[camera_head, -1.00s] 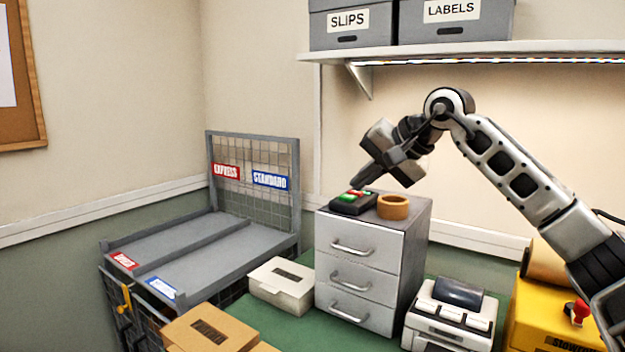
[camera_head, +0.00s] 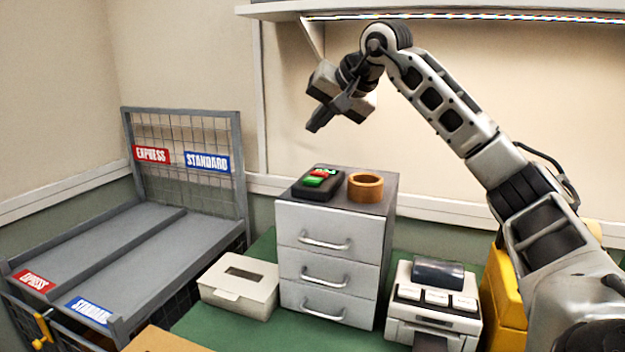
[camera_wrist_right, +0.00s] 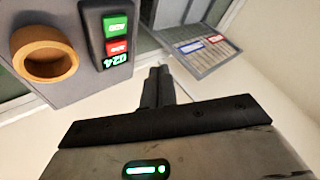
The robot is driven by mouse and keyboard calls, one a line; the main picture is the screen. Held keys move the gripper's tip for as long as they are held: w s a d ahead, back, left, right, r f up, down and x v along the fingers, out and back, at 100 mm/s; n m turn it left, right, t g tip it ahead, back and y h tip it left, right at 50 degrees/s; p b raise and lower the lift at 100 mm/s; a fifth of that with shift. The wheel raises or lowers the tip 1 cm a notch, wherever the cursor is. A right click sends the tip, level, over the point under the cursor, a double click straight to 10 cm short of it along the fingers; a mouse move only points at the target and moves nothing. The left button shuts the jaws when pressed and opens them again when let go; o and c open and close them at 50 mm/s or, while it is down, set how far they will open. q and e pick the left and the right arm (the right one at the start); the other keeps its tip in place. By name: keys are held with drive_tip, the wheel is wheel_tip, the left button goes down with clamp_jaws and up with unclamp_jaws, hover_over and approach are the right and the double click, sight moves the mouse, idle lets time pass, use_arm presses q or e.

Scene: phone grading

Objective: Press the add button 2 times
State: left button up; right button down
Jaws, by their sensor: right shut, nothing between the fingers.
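A small dark button box (camera_head: 318,183) stands on top of the grey drawer cabinet. It has a green button (camera_head: 313,181), a red button (camera_head: 319,173) and a small lit display. In the right wrist view the green button (camera_wrist_right: 115,24), the red button (camera_wrist_right: 117,47) and the display (camera_wrist_right: 115,61) show; the display seems to read 024, turned over. The button labels are too small to read. My right gripper (camera_head: 314,127) is shut and empty, in the air above the box and apart from it. My left gripper is not in view.
An orange-brown ring (camera_head: 365,186) sits right of the box on the cabinet (camera_head: 328,228). A white box (camera_head: 240,286) and a printer (camera_head: 434,302) flank the cabinet. A grey rack (camera_head: 100,247) marked EXPRESS and STANDARD stands left. A shelf (camera_head: 430,14) hangs above.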

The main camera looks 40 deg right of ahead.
drive_tip(key=b, duration=0.4)
hover_over(317, 180)
wheel_tip(317, 180, down, 6)
drive_tip(key=shift+s+r, duration=0.1)
drive_tip(key=shift+f, duration=0.3)
drive_tip(key=shift+f+b, duration=0.65)
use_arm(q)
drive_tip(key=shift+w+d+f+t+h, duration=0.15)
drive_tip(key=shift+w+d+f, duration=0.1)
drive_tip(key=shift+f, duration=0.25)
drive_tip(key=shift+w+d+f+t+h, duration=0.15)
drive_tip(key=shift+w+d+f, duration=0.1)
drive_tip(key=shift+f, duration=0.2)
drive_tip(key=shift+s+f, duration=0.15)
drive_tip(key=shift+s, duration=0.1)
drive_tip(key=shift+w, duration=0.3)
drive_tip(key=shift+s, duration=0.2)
use_arm(e)
drive_tip(key=shift+f, duration=0.1)
drive_tip(key=shift+f, duration=0.3)
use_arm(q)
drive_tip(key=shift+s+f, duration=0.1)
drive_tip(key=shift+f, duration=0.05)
